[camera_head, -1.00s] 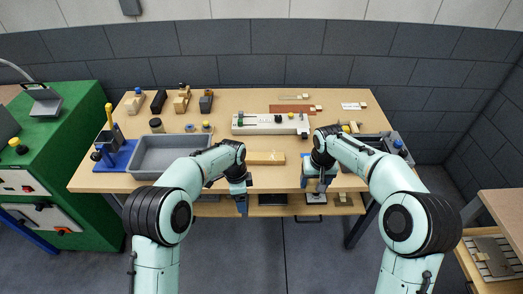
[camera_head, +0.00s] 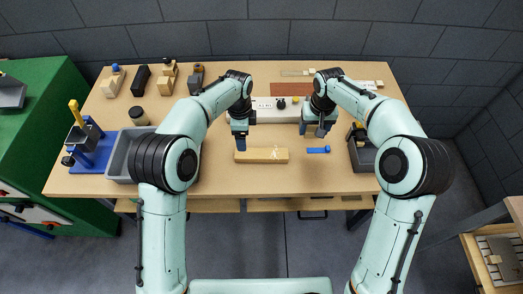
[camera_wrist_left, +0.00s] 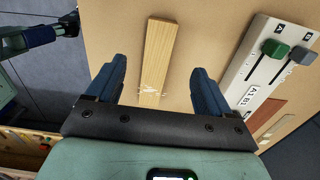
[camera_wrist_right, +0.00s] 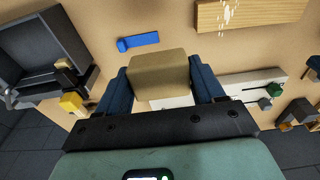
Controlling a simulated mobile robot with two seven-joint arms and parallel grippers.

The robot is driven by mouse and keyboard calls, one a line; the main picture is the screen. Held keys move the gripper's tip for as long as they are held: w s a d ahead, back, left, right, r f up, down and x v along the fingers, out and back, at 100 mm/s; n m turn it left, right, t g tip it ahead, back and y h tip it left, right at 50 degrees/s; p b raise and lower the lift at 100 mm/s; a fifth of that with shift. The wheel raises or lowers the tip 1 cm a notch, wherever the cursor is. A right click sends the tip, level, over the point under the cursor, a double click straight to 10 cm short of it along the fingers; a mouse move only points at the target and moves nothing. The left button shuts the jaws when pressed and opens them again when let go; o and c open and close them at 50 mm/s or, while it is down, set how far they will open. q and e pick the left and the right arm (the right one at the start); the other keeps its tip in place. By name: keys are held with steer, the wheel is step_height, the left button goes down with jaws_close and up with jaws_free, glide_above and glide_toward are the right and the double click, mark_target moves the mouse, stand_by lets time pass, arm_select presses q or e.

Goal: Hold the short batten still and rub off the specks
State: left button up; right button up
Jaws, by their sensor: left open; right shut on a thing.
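The short batten (camera_head: 268,156), a pale wooden bar, lies flat on the bench. In the left wrist view the batten (camera_wrist_left: 159,45) has white specks (camera_wrist_left: 151,91) near its closer end. My left gripper (camera_head: 240,145) is open above the batten's left end, with one finger (camera_wrist_left: 109,78) on each side of it and visible gaps. My right gripper (camera_head: 317,131) is shut on a tan block (camera_wrist_right: 160,76), right of and behind the batten. The right wrist view also shows the batten (camera_wrist_right: 275,15) with specks (camera_wrist_right: 227,14), apart from the block.
A small blue piece (camera_head: 318,150) lies right of the batten. A long white fixture (camera_head: 268,108) stands behind it. A grey tray (camera_head: 118,163) is at the left, and a dark bin (camera_head: 362,158) at the right. The bench front is clear.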

arm_select(q)
glide_above(244, 153)
step_height(244, 153, down, 5)
steer(key=shift+s+f, duration=0.1)
step_height(244, 153, down, 4)
steer(key=shift+r+b, duration=0.1)
steer(key=shift+b, duration=0.45)
arm_select(e)
steer(key=shift+s+f, duration=0.3)
steer(key=shift+f, duration=0.25)
steer(key=shift+s+f, duration=0.3)
steer(key=shift+f, duration=0.25)
arm_select(q)
steer(key=shift+s+f, duration=0.1)
steer(key=shift+f, duration=0.55)
arm_select(e)
steer(key=shift+s+f, duration=0.35)
arm_select(q)
steer(key=shift+w+f+b, duration=0.2)
steer(key=shift+f+b, duration=0.05)
steer(key=shift+b, duration=0.05)
arm_select(e)
steer(key=shift+f, duration=0.15)
arm_select(q)
steer(key=c, duration=0.7)
steer(key=o, duration=0.7)
